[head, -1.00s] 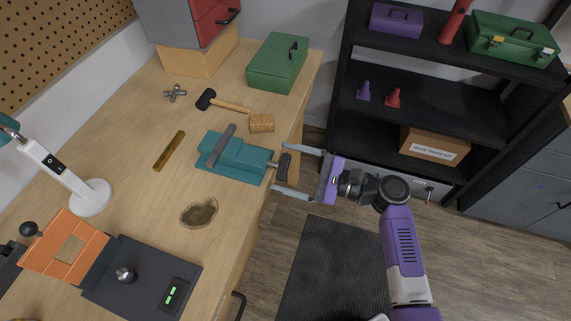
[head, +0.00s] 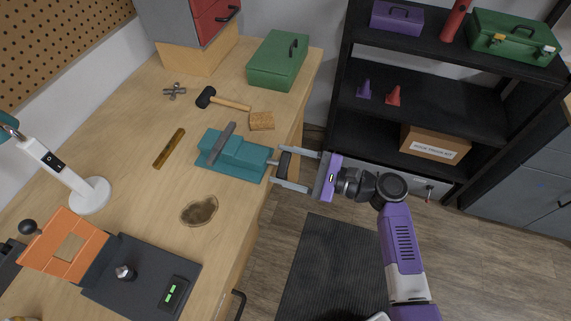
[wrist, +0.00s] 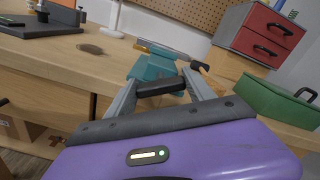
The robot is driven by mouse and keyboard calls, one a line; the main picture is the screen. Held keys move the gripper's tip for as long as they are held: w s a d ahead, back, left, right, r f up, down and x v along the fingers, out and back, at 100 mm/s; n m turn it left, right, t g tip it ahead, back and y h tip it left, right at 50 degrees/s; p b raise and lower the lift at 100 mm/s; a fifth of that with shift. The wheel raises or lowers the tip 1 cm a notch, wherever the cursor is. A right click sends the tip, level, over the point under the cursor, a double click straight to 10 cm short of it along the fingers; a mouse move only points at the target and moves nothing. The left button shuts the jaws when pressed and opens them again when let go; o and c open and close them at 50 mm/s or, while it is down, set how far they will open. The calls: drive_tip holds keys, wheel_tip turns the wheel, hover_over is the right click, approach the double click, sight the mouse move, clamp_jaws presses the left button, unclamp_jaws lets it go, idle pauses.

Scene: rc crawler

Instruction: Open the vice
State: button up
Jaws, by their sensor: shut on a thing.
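The teal vice (head: 236,155) sits at the workbench's right edge, with a grey jaw bar on top. Its dark handle (head: 283,165) sticks out past the bench edge. In the head view my gripper (head: 285,170) reaches the handle from the right, one finger on each side of it. In the wrist view the handle (wrist: 160,88) lies crosswise between the two grey fingers, and the vice (wrist: 153,67) stands behind it. My gripper is shut on the handle. The gap between the vice's jaws is hard to make out.
A sponge-like block (head: 261,120), a hammer (head: 225,102) and a brown bar (head: 169,149) lie near the vice. A green toolbox (head: 276,66) stands at the back of the bench. A black shelf (head: 440,110) is at right.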

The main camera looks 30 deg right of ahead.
drive_tip(key=n+b, duration=0.3)
drive_tip(key=shift+a+f+n, duration=0.1)
drive_tip(key=shift+f+n, duration=0.15)
drive_tip(key=shift+n, duration=0.15)
drive_tip(key=n+b, duration=0.4)
drive_tip(key=n, duration=0.1)
drive_tip(key=shift+s+f+b, duration=0.1)
drive_tip(key=shift+f+b, duration=0.05)
drive_tip(key=shift+b, duration=0.25)
drive_tip(key=n+b, duration=0.3)
drive_tip(key=n, duration=0.1)
drive_tip(key=shift+f+b, duration=0.1)
drive_tip(key=shift+b, duration=0.3)
drive_tip(key=n+b, duration=0.4)
drive_tip(key=b, duration=0.1)
drive_tip(key=shift+f+n, duration=0.1)
drive_tip(key=shift+n, duration=0.2)
drive_tip(key=n+b, duration=0.6)
drive_tip(key=b, duration=0.1)
drive_tip(key=shift+f+b, duration=0.15)
drive_tip(key=shift+b, duration=0.2)
drive_tip(key=n+b, duration=0.4)
drive_tip(key=shift+r+n+b, duration=0.2)
drive_tip(key=shift+n+b, duration=0.8)
drive_tip(key=shift+b, duration=0.1)
drive_tip(key=shift+r, duration=0.1)
